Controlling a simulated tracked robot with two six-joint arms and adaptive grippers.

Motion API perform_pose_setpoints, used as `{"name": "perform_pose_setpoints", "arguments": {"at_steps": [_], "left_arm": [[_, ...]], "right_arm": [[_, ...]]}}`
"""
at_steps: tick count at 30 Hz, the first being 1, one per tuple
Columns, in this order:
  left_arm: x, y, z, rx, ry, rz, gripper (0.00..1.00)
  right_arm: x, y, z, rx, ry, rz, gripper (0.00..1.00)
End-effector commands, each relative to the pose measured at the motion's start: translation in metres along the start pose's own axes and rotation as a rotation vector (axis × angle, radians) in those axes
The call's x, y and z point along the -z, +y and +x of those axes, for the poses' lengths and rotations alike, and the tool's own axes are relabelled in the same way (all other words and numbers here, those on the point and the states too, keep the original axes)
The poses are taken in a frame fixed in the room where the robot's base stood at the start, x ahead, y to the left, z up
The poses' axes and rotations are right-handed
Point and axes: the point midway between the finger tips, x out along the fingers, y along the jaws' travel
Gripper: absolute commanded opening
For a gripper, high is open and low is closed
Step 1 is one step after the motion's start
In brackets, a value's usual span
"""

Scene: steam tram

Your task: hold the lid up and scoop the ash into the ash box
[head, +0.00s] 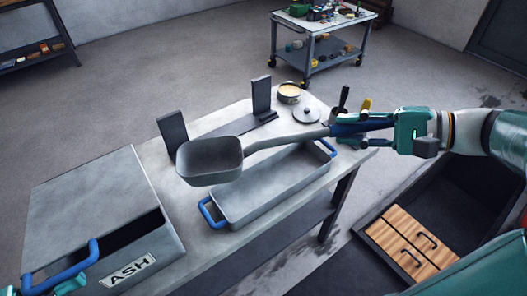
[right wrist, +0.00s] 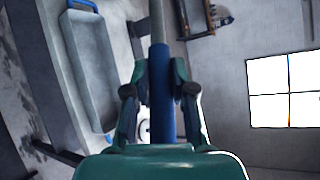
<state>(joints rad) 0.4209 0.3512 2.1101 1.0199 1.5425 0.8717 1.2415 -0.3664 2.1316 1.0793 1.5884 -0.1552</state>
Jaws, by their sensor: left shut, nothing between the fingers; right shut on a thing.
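The grey ash box (head: 150,268), labelled ASH, stands at the table's left end. Its grey lid (head: 90,205) is tilted up at the front, with a dark gap below its edge. My left gripper (head: 68,286) is at the lid's blue handle (head: 70,265), mostly cut off by the frame. It is shut with nothing between its fingers. My right gripper (head: 350,129) is shut on the blue grip of a grey scoop (head: 210,160). The grip fills the right wrist view's middle (right wrist: 162,110). The scoop's pan hangs over the left end of a grey tray (head: 260,205); I cannot make out ash in either.
Two dark upright brackets (head: 262,95) stand along the table's back edge. A loaded cart (head: 320,50) is behind. Wooden drawers (head: 410,240) are at lower right.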

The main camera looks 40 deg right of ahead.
Motion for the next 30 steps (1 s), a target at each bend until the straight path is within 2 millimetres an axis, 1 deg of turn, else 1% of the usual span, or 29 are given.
{"name": "perform_pose_setpoints", "arguments": {"at_steps": [3,9,23,24,29,30], "left_arm": [[0.014,0.002,0.000,0.000,-0.002,0.004,0.00],[0.027,0.003,0.000,-0.001,-0.002,0.006,0.00],[0.030,0.004,0.000,0.000,-0.001,0.008,0.00],[0.030,0.004,0.000,0.000,-0.001,0.008,0.03],[0.030,0.003,0.000,0.001,-0.001,0.008,0.30],[0.030,0.003,0.000,0.001,-0.002,0.008,0.31]], "right_arm": [[0.000,-0.001,0.000,0.002,-0.001,0.001,0.00],[0.000,-0.001,0.000,0.002,-0.001,0.001,0.00],[0.000,-0.001,0.000,0.002,-0.001,0.001,0.00],[0.000,-0.001,0.000,0.002,-0.001,0.001,0.00],[0.000,-0.001,0.000,0.002,-0.001,0.001,0.00],[0.000,-0.001,0.000,0.002,-0.001,0.001,0.00]]}}
